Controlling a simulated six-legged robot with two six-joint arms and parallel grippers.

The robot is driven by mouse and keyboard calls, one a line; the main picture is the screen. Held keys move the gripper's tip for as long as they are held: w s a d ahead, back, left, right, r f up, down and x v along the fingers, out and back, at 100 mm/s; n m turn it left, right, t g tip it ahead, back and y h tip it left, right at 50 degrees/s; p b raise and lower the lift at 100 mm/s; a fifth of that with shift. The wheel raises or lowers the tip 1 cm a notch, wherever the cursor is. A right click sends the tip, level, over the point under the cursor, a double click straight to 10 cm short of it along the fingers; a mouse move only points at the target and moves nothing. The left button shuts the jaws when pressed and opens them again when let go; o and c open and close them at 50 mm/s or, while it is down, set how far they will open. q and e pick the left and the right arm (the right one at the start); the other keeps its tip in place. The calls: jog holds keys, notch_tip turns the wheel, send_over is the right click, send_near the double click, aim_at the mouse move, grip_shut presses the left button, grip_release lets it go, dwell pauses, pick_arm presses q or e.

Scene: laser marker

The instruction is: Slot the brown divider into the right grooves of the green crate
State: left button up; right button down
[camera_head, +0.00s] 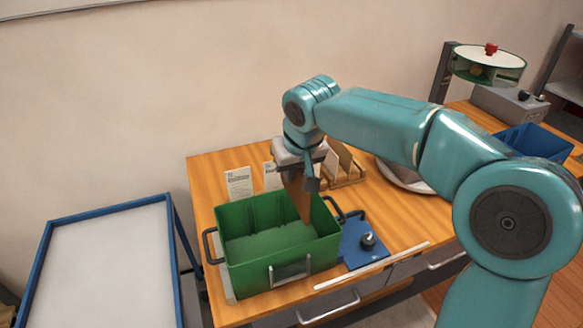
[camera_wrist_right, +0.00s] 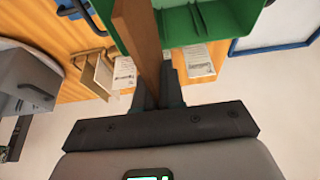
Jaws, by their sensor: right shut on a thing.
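The green crate (camera_head: 262,278) stands on the wooden table, open at the top. It also shows at the top of the right wrist view (camera_wrist_right: 220,22), with ribs on its inner wall. The brown divider (camera_head: 299,198) hangs from my right gripper (camera_head: 300,170) and reaches down into the right part of the crate's opening. In the right wrist view the divider (camera_wrist_right: 143,40) runs up from between the fingers of my right gripper (camera_wrist_right: 157,95), which is shut on it. Whether its edges sit in the grooves cannot be told. My left gripper is not in view.
A wooden rack (camera_head: 345,168) with upright pieces stands behind the crate. A blue plate with a black knob (camera_head: 367,240) lies right of it. White cards (camera_head: 239,183) stand at the back. A blue-rimmed white table (camera_head: 105,265) is at the left.

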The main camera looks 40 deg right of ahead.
aim_at(292, 199)
jog(key=shift+a+f+b, duration=0.1)
jog(key=shift+f+b, duration=1.5)
jog(key=shift+f, duration=0.55)
jog(key=shift+w+f+b, duration=0.1)
jog(key=shift+f+b, duration=5.4)
jog(key=shift+f, duration=1)
jog(key=c, duration=1.2)
grip_release()
jog(key=shift+o, duration=0.2)
notch_tip(292, 199, up, 9)
jog(key=p, duration=0.7)
jog(key=shift+p, duration=0.3)
